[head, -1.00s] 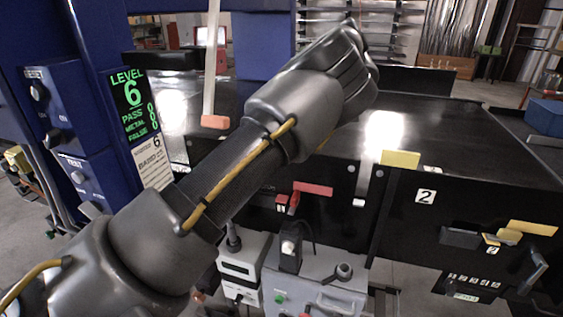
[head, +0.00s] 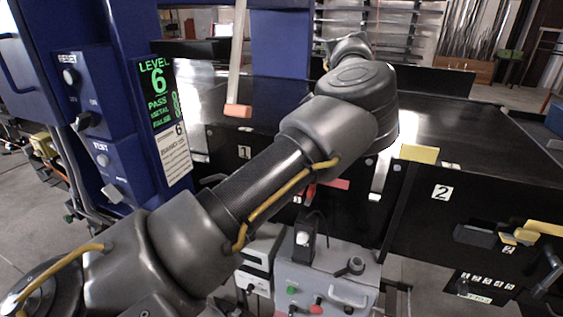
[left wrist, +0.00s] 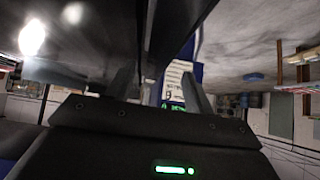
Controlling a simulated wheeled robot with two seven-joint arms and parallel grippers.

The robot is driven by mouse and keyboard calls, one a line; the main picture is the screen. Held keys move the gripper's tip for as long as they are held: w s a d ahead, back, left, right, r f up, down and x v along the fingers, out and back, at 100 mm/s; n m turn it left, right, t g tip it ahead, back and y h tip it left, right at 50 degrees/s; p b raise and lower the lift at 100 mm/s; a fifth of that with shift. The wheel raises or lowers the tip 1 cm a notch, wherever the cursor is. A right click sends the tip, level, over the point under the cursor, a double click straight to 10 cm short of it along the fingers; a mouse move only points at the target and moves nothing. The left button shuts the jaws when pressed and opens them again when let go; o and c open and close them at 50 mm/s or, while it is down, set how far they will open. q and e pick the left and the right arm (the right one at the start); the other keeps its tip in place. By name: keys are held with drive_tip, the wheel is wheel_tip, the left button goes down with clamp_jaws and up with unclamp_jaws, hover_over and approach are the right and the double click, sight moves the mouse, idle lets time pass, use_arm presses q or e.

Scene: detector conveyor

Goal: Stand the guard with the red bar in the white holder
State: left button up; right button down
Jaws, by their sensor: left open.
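A red bar (head: 329,184) shows low on the black front of the conveyor, partly behind my left arm; I cannot tell the full shape of its guard. A pale upright strip (head: 236,60) ends in an orange-red block (head: 238,111) above the belt, left of my arm. A white bracket (head: 380,176) is on the conveyor front, right of the red bar; I cannot tell whether it is the white holder. My left gripper (left wrist: 158,76) is open, with nothing seen held between its fingers. Its fingers are hidden in the head view. My right gripper is not in view.
A blue cabinet with a green-lettered screen (head: 159,90) stands at left. Grey boxes with knobs (head: 322,285) stand below. The belt (head: 450,125) at right is clear.

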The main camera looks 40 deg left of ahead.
use_arm(q)
drive_tip(key=x, duration=0.1)
drive_tip(key=p+x, duration=0.1)
drive_tip(key=x, duration=0.1)
drive_tip(key=shift+w+f, duration=0.2)
drive_tip(key=shift+f, duration=0.15)
drive_tip(key=shift+a+f, duration=0.2)
drive_tip(key=shift+s, duration=0.1)
drive_tip(key=shift+r, duration=0.1)
drive_tip(key=shift+c, duration=0.8)
drive_tip(key=shift+d, duration=0.1)
drive_tip(key=c, duration=1)
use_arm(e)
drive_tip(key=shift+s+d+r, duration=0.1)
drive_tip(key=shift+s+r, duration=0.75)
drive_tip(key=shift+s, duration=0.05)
